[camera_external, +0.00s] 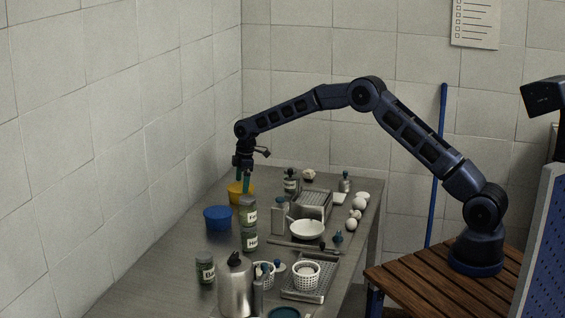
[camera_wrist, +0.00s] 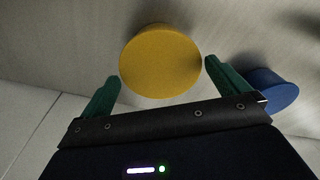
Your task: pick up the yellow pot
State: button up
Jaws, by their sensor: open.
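The yellow pot (camera_external: 234,196) stands on the metal table near the wall, at the far left of the cluster of objects. In the wrist view the yellow pot (camera_wrist: 160,60) shows as a round yellow shape just beyond and between my two green fingers. My gripper (camera_external: 243,186) points down at the pot, with its fingertips overlapping it in the external view. My gripper (camera_wrist: 158,82) is open in the wrist view, with one finger at each side of the pot. I cannot tell whether the fingers touch it.
A blue pot (camera_external: 217,218) stands close in front of the yellow pot, and it also shows at the right of the wrist view (camera_wrist: 271,90). Labelled jars (camera_external: 247,211) stand to the right. A white pan (camera_external: 306,229) and perforated baskets (camera_external: 306,274) lie further right. The tiled wall (camera_external: 150,130) is close on the left.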

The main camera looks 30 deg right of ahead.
aim_at(241, 187)
jog(key=f, duration=0.4)
jog(key=shift+w+a+f, duration=0.1)
jog(key=shift+a+f, duration=0.15)
jog(key=shift+a, duration=0.15)
jog(key=c, duration=0.6)
jog(key=shift+r, duration=0.1)
